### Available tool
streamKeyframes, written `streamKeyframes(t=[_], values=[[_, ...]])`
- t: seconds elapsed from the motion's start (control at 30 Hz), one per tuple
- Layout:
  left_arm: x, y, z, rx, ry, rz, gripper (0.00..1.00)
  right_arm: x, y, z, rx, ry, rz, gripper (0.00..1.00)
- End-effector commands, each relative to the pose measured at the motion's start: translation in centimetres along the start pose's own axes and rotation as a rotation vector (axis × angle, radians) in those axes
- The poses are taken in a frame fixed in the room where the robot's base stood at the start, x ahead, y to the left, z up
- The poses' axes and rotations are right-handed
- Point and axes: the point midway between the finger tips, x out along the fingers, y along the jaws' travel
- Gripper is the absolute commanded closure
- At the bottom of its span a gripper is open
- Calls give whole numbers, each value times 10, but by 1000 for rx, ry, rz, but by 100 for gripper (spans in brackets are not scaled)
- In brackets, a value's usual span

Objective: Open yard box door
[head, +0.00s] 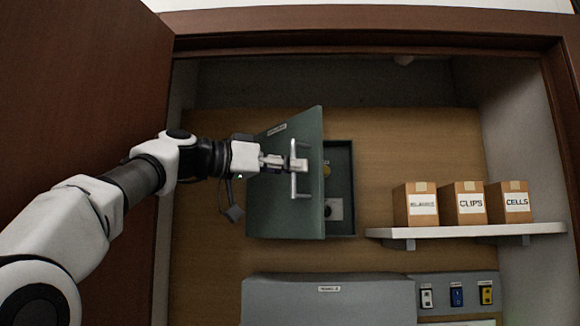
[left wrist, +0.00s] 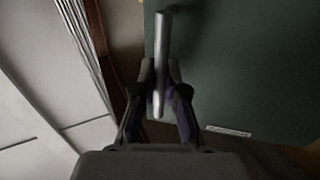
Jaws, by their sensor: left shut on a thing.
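The yard box is a green-grey metal box on the wooden back panel. Its door (head: 272,200) stands partly open, swung out toward the left. Part of the box's inside (head: 341,185) shows to the right of the door, with a yellow part and a pale part in it. A silver bar handle (head: 293,182) stands upright on the door. My left gripper (head: 298,164) is shut on the handle at its upper middle. In the left wrist view the handle (left wrist: 162,50) lies between the two fingers (left wrist: 160,90). My right gripper is not in view.
A white shelf (head: 470,232) at the right holds three boxes, among them a clips box (head: 464,204) and a cells box (head: 511,203). A grey cabinet (head: 325,300) with several coloured switches stands below. A brown cupboard door (head: 80,90) is at the left.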

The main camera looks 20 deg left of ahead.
Motion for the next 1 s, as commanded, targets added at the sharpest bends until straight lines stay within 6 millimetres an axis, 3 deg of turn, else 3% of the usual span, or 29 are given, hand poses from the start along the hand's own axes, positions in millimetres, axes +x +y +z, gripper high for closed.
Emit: streamKeyframes(t=[0.43, 0.5, 0.53, 0.87, 1.0], values=[[1, -1, 2, -1, -5, 1, 100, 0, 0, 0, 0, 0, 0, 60], [1, -1, 2, -1, -5, 1, 72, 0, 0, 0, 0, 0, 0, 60], [1, -1, 2, -1, -5, 1, 63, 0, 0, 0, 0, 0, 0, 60], [-2, -1, 0, -1, -2, 0, 63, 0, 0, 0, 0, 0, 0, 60], [-19, -1, -1, -3, 0, -1, 63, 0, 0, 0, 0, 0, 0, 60]])
